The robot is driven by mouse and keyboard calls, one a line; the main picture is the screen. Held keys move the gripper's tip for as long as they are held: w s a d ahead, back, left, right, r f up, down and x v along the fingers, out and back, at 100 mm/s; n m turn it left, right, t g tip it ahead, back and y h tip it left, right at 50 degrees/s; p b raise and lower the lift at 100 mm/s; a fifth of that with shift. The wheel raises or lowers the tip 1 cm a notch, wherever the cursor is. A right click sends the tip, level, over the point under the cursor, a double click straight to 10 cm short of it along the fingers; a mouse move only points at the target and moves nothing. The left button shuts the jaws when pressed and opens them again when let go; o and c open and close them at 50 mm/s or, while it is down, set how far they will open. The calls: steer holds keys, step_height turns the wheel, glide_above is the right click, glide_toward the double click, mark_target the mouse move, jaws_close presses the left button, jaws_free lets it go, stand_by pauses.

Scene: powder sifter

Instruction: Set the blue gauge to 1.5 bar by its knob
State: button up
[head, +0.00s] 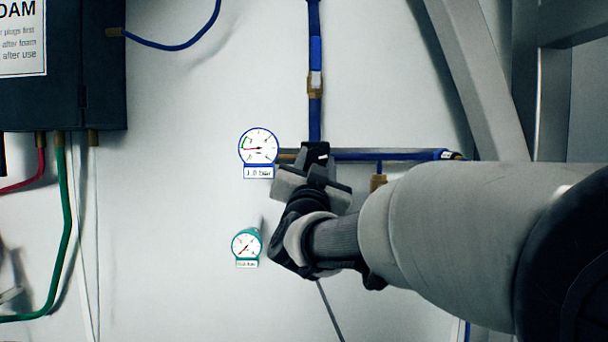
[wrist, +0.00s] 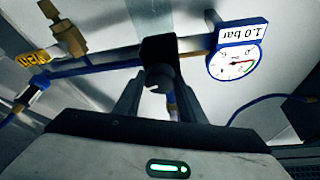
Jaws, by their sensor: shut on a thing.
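The blue gauge (head: 258,146) is on the wall at the centre of the head view, with a white dial and a label that reads 1.0 bar. In the wrist view the blue gauge (wrist: 235,64) is right of my gripper, also labelled 1.0 bar. The black knob (head: 315,152) sits on the blue pipe just right of the gauge. It also shows in the wrist view as a dark block (wrist: 158,48). My gripper (wrist: 157,78) is shut on the knob from below, its fingers partly hiding it. The fingertips are mostly hidden in the head view.
A teal gauge (head: 246,246) with a small label is lower left of my gripper. Blue pipes (head: 390,155) run right and up from the knob. A brass fitting (wrist: 67,35) is on the pipe in the wrist view. A dark box (head: 75,70) is at upper left.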

steer(key=m+h, duration=0.1)
steer(key=m, duration=0.1)
steer(key=m+g+h, duration=0.1)
steer(key=m, duration=0.2)
steer(key=shift+a+r, duration=0.1)
steer(key=m+g+h, duration=0.1)
steer(key=m, duration=0.2)
steer(key=m+g+p, duration=0.1)
steer(key=m, duration=0.2)
steer(key=shift+a+r+h, duration=0.1)
steer(key=shift+h, duration=0.3)
steer(key=shift+m+g, duration=0.3)
steer(key=shift+m, duration=0.1)
steer(key=o, duration=1)
steer(key=shift+o, duration=0.2)
steer(key=shift+s, duration=0.1)
steer(key=v, duration=1.7)
steer(key=shift+f, duration=0.2)
